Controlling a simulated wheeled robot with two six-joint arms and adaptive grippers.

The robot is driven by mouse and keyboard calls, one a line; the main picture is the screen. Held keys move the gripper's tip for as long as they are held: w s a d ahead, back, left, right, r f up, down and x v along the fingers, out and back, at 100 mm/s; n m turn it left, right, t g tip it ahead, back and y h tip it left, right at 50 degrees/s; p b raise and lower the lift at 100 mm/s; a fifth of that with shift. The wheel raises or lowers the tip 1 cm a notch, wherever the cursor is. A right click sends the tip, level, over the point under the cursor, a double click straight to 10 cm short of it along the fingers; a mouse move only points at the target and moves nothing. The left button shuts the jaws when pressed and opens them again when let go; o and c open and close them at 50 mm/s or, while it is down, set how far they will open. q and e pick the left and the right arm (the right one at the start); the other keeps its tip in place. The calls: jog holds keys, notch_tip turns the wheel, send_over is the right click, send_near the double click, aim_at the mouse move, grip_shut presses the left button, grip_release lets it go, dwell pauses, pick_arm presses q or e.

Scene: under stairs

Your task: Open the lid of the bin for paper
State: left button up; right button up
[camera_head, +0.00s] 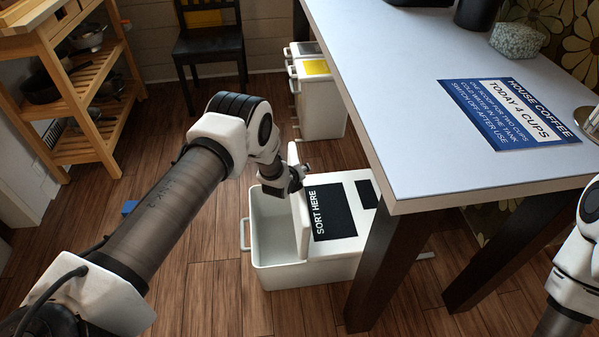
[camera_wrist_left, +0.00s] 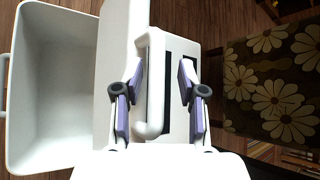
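A white bin (camera_head: 305,272) with two compartments stands on the floor beside the table. Its left compartment is uncovered, and its lid (camera_head: 299,212) stands roughly upright at the middle. The right part is covered and has a black panel reading "SORT HERE" (camera_head: 332,212). No paper marking is readable. My left gripper (camera_head: 293,180) is at the upper part of the raised lid. In the left wrist view its fingers (camera_wrist_left: 161,72) are spread on both sides of the lid's white handle (camera_wrist_left: 154,85), with gaps visible. My right gripper is out of view; only part of that arm shows.
The table (camera_head: 400,100) overhangs the bin's right side, and its dark leg (camera_head: 385,255) stands in front. More bins, one with a yellow panel (camera_head: 315,67), stand behind. A wooden shelf (camera_head: 85,90) and black chair (camera_head: 208,45) are farther back.

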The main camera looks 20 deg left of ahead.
pick_arm(q)
jog(key=shift+s, duration=0.15)
jog(key=v, duration=1.1)
jog(key=shift+s+r, duration=0.25)
jog(key=shift+s, duration=0.05)
